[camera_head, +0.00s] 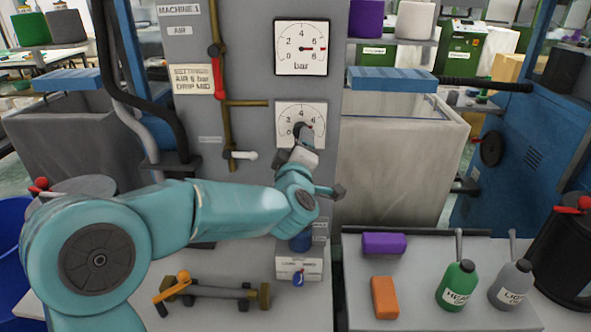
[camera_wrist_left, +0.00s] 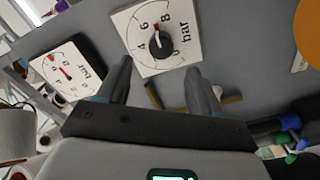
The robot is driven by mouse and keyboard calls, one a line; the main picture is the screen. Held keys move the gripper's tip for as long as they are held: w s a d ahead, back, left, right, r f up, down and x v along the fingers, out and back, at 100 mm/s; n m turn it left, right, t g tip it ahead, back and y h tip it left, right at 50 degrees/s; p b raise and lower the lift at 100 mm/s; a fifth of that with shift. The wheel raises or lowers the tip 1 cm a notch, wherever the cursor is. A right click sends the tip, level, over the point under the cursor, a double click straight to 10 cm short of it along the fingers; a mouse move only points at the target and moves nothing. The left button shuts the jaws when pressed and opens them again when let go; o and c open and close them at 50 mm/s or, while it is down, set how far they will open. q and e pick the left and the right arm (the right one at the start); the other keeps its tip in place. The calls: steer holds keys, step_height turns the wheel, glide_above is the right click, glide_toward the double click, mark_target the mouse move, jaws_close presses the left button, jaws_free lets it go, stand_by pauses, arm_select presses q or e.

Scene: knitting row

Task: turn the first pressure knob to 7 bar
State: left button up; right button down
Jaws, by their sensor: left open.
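A grey panel carries a white dial plate (camera_head: 281,113) with a black knob in its middle, under "MACHINE 1". In the left wrist view the knob (camera_wrist_left: 161,47) shows clearly, with a red mark near the 6, on the side toward 8. Above the plate in the head view is a white bar gauge (camera_head: 302,40), its red needle near 6; it also shows in the left wrist view (camera_wrist_left: 68,70). My left gripper (camera_wrist_left: 160,64) is open, its fingers on either side of the knob. Contact cannot be told. My right gripper is out of view.
A pipe with a red-handled valve (camera_head: 219,82) and a white tap handle (camera_head: 243,155) runs left of the dials. A sign (camera_head: 191,78) reads "AIR 6 bar". Below right, a bench holds a purple block (camera_head: 384,244), an orange block (camera_head: 384,297), and a green bottle (camera_head: 457,287).

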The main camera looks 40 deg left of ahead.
arm_select(q)
steer(key=v, duration=0.8)
steer(key=shift+s+d, duration=0.2)
steer(key=shift+s, duration=0.1)
